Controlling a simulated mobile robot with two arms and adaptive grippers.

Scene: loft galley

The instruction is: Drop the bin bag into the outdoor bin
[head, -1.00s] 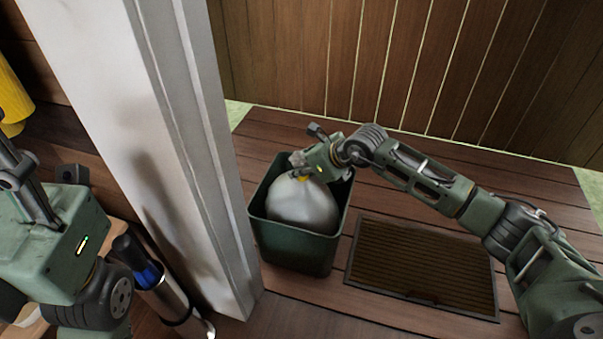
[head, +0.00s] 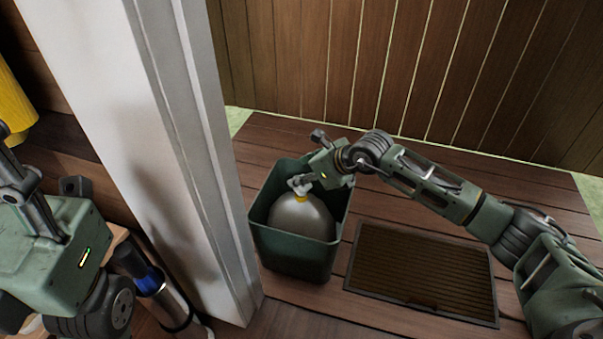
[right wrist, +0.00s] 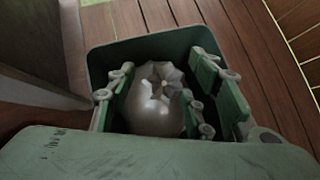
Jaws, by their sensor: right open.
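The bin bag (head: 300,216) is a rounded grey sack with a yellow tie and a pale gathered top. It sits inside the open dark green outdoor bin (head: 296,256). My right gripper (head: 305,182) is over the bin, at the bag's top. In the right wrist view its open fingers (right wrist: 162,95) stand apart on either side of the bag (right wrist: 158,118), within the bin's walls (right wrist: 100,65). The bag's underside is hidden by the bin. My left gripper (head: 18,178) is at the left edge, partly cut off, away from the bag; its opening is unclear.
A white door post (head: 180,150) stands left of the bin. A brown ribbed doormat (head: 420,270) lies right of it on the wooden deck (head: 500,200). A plank wall (head: 400,60) closes the back. A yellow object (head: 15,105) is at far left.

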